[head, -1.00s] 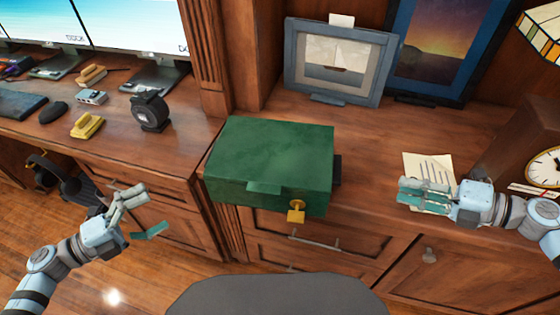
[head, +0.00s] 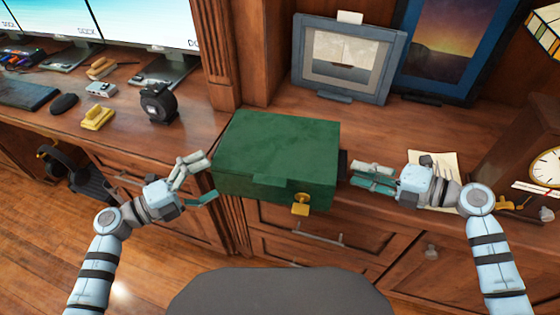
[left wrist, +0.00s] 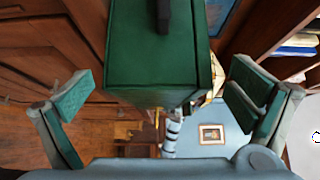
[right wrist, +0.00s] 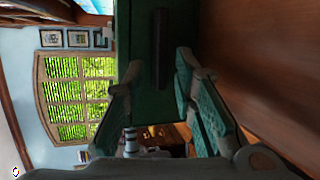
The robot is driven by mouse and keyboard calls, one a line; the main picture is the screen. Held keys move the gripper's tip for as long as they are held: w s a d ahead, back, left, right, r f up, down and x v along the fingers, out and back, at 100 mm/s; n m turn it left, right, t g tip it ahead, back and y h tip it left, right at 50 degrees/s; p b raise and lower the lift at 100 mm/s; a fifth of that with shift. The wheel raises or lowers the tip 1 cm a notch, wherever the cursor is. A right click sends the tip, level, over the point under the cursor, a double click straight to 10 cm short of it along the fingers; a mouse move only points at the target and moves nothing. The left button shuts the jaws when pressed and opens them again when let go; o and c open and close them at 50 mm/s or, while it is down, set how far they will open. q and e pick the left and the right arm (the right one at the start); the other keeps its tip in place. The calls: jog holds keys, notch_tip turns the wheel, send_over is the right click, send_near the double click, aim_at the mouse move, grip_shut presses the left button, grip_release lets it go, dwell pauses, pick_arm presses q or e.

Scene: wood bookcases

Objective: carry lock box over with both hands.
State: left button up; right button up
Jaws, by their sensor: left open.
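The green lock box (head: 276,150) sits on the wooden counter near its front edge, lid closed, with a gold padlock (head: 301,204) on its front. My left gripper (head: 205,180) is open just left of the box, and its wrist view shows the box side (left wrist: 158,65) with a dark handle (left wrist: 163,14) ahead between spread fingers. My right gripper (head: 359,175) is partly open and empty, just right of the box's dark side handle (head: 342,164). In the right wrist view that handle (right wrist: 160,50) is ahead, between the fingers.
A framed boat picture (head: 347,62) and a sunset picture (head: 440,45) stand behind. A paper (head: 447,163) and a clock (head: 540,160) are at right. A tape dispenser (head: 158,104) and staplers lie on the left desk. A grey chair back (head: 280,292) is in front.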

pick_arm(q)
jog(key=shift+x, duration=1.35)
pick_arm(e)
jog(key=shift+x, duration=1.35)
pick_arm(q)
jog(key=c, duration=0.5)
pick_arm(e)
jog(key=c, duration=0.5)
pick_arm(q)
jog(key=c, duration=1.3)
pick_arm(e)
grip_shut()
pick_arm(q)
jog(key=shift+r, duration=0.1)
